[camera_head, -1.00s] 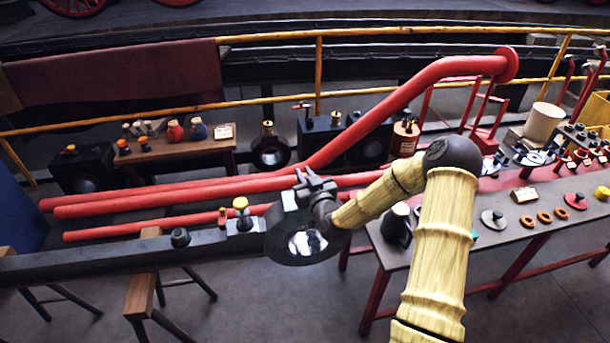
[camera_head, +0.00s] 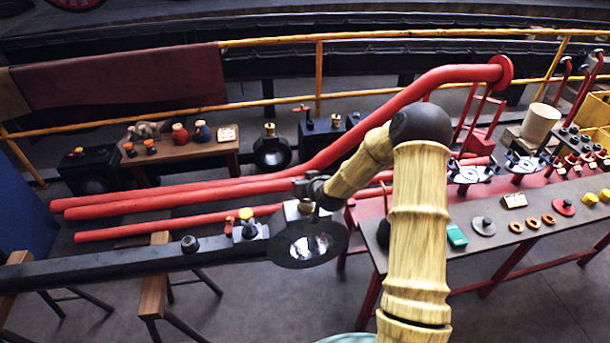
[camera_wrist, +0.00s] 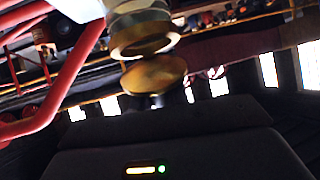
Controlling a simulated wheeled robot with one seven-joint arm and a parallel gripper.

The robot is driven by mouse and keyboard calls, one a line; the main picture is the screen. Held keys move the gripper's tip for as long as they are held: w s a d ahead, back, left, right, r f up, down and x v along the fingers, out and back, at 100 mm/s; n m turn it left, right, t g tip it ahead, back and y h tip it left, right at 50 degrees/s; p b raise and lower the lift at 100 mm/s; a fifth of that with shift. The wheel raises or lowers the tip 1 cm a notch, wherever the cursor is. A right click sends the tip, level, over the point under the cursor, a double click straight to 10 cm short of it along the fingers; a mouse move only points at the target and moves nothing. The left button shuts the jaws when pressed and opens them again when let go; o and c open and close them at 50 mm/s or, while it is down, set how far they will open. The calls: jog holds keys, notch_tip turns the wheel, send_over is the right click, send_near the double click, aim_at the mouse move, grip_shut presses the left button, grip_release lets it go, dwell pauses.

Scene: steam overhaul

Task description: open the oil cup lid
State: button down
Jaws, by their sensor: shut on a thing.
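A brass oil cup (camera_wrist: 140,35) shows at the upper middle of the wrist view, with its round rim facing the lid. The round brass lid (camera_wrist: 155,74) is tilted and stands apart from the rim, with a gap between them. My gripper (camera_wrist: 157,100) is shut at the lid's near side; its fingertips are dark and partly hidden. In the head view my gripper (camera_head: 304,188) is above the black rod's round end (camera_head: 308,246), at a pale metal block (camera_head: 296,210). The cup and lid are not clear there.
The black rod (camera_head: 130,262) runs left on wooden trestles, with small fittings on top. Red pipes (camera_head: 170,200) pass behind my gripper. A table (camera_head: 480,265) with several parts stands at right, and a wooden bench (camera_head: 160,157) at back left. Floor shows in front.

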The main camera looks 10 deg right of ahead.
jog(key=g+p, duration=0.1)
jog(key=w+g+p, duration=0.1)
jog(key=g+p, duration=0.2)
jog(key=shift+w+r+p, duration=0.3)
jog(key=shift+r+p, duration=0.05)
jog(key=shift+r, duration=0.05)
jog(key=shift+w+f+m+g+p, duration=0.15)
jog(key=shift+w+g+p, duration=0.2)
jog(key=shift+g, duration=0.6)
jog(key=shift+w+f+m+g+p, duration=0.15)
jog(key=shift+g+p, duration=0.35)
jog(key=shift+g, duration=0.5)
jog(key=shift+w+f+m+g+p, duration=0.15)
jog(key=shift+g+p, duration=0.25)
jog(key=shift+g, duration=0.55)
jog(key=shift+w+f, duration=0.1)
jog(key=c, duration=1.4)
grip_release()
